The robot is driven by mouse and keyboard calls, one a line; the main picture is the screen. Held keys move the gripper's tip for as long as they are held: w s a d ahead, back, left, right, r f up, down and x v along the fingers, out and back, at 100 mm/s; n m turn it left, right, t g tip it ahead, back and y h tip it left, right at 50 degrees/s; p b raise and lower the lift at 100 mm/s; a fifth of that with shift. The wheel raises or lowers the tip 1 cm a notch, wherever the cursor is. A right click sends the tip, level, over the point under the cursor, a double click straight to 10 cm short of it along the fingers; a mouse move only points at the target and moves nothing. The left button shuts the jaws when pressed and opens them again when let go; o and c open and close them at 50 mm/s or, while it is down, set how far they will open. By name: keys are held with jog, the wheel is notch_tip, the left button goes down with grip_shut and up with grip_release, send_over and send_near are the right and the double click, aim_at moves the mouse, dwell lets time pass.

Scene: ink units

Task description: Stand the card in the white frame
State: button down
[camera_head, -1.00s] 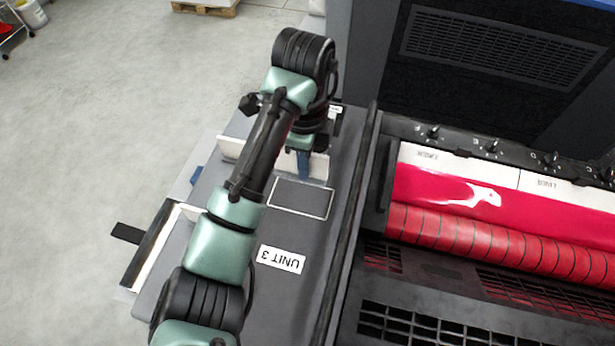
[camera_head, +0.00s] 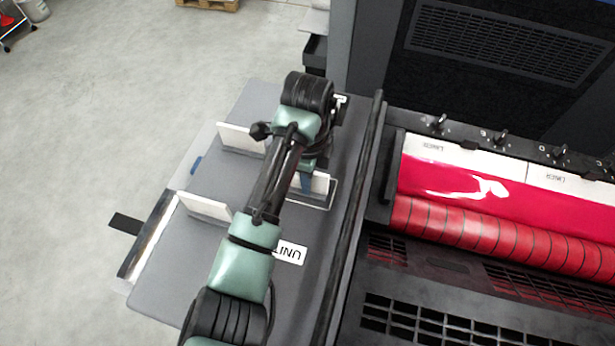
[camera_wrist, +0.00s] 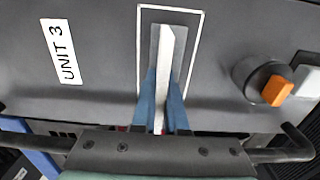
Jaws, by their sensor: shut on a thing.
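My gripper (camera_wrist: 162,98) is shut on a white card (camera_wrist: 168,55), which shows nearly edge-on between its blue fingers in the wrist view. The card (camera_head: 321,184) also shows in the head view, upright beside the blue finger and partly hidden by my arm. The white frame (camera_wrist: 200,45) is a thin rectangular outline on the dark grey top. In the wrist view the card appears over the inside of this outline, roughly along its middle. In the head view the frame (camera_head: 333,195) is mostly hidden behind my arm and the card. I cannot tell whether the card touches the surface.
Two other white cards stand on the grey top to the left, one farther (camera_head: 240,138) and one nearer (camera_head: 205,207). A UNIT 3 label (camera_wrist: 62,52) lies beside the frame. A black knob with an orange tip (camera_wrist: 277,92) is on the other side. Red rollers (camera_head: 500,235) lie to the right.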

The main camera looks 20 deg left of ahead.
jog(key=c, duration=0.9)
grip_release()
jog(key=shift+c, duration=0.2)
